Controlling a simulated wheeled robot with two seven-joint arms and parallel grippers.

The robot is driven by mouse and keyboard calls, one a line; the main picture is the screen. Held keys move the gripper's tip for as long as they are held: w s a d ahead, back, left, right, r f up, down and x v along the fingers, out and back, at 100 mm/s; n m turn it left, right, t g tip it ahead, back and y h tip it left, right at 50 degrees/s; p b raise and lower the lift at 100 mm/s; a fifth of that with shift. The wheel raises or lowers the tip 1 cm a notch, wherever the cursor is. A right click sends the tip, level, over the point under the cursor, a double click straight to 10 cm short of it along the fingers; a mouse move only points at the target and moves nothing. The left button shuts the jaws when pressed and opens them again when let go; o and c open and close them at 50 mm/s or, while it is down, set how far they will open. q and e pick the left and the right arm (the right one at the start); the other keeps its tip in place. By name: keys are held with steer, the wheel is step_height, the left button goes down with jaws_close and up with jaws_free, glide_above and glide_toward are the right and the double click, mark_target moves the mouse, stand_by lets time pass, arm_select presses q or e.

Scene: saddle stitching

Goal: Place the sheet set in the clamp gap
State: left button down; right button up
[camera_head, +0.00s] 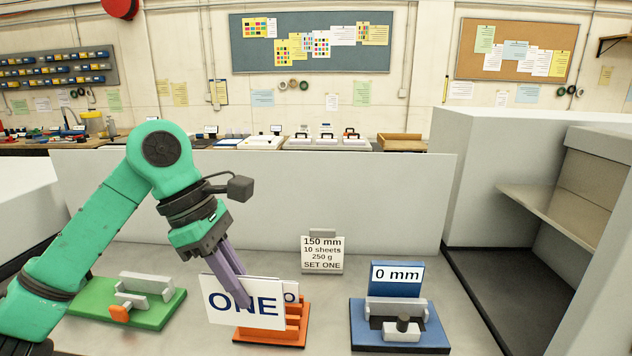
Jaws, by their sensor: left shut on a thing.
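My left gripper (235,280), with long purple fingers, is shut on a white sheet set (222,305) marked "ONE". It holds the sheet upright and slightly tilted, in front of and left of an orange stand (296,325); whether they touch is unclear. A second white card (290,291) shows partly behind it, at the stand. A green base with a grey clamp (146,285) and orange knob sits at the left. A blue base with grey jaws (394,308), a black knob and a "0 mm" display (396,275) sits at the right. My right gripper is not in view.
A sign (322,255) reading "150 mm, 10 sheets, 250 g, SET ONE" stands behind the stand. A low grey panel (300,200) closes the table's back. A grey cabinet with a shelf (560,190) stands at the right. Bare table lies between the fixtures.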

arm_select(q)
steer(key=s+a+f+m+g+y, duration=0.2)
steer(key=f+m, duration=0.6)
steer(key=f, duration=0.6)
steer(key=s+a+f+m+g+y, duration=0.2)
steer(key=f+m, duration=0.7)
steer(key=f, duration=0.6)
steer(key=shift+s+a+y, duration=0.3)
steer(key=shift+s+a, duration=0.55)
steer(key=shift+a, duration=0.1)
steer(key=shift+f, duration=0.1)
